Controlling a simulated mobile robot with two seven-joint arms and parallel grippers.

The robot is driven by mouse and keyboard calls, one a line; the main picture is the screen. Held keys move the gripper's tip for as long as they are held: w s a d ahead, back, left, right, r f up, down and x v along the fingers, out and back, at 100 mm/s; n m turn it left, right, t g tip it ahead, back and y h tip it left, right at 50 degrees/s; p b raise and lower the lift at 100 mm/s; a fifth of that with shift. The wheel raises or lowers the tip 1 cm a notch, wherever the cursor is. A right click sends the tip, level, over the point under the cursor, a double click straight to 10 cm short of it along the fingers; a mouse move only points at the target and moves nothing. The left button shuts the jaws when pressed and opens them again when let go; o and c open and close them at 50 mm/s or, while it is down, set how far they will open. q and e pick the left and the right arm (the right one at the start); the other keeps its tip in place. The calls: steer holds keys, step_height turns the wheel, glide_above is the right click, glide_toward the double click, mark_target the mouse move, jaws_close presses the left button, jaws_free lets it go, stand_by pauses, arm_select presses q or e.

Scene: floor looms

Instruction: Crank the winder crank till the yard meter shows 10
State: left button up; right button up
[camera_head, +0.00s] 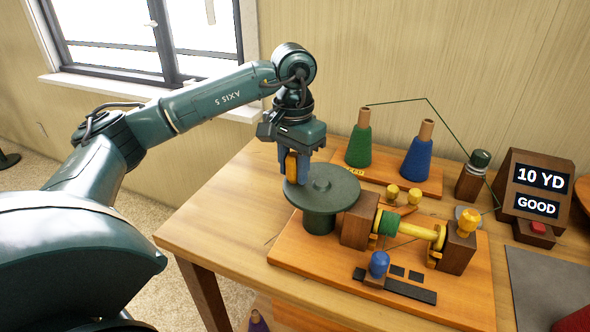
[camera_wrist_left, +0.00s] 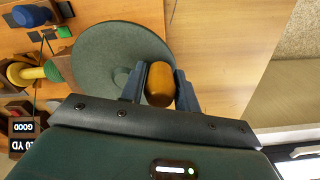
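The winder crank is a dark green disc (camera_head: 322,188) with an upright orange handle (camera_head: 291,166) near its rim. It also shows in the wrist view as the disc (camera_wrist_left: 105,55) and the handle (camera_wrist_left: 160,85). My left gripper (camera_head: 294,168) points down, with one finger on each side of the orange handle; both fingers appear to touch it. The wrist view shows the same grip (camera_wrist_left: 160,92). The yard meter (camera_head: 540,180) reads 10 YD, with GOOD below it. My right gripper is not in view.
A yellow bobbin (camera_head: 415,231) with green yarn sits in the winder beside the disc. A green cone (camera_head: 359,146) and a blue cone (camera_head: 417,156) stand behind. Green yarn runs overhead to a tensioner (camera_head: 474,174). A red button (camera_head: 538,228) sits below the meter. The table's left end is clear.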

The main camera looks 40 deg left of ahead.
arm_select(q)
steer(key=o, duration=0.5)
steer(key=shift+o, duration=0.2)
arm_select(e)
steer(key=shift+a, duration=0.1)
arm_select(q)
steer(key=shift+r, duration=0.1)
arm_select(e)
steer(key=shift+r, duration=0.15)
arm_select(q)
step_height(320, 180, up, 7)
steer(key=p, duration=0.5)
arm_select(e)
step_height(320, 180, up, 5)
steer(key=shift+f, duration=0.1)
arm_select(q)
step_height(320, 180, up, 13)
steer(key=p, duration=0.4)
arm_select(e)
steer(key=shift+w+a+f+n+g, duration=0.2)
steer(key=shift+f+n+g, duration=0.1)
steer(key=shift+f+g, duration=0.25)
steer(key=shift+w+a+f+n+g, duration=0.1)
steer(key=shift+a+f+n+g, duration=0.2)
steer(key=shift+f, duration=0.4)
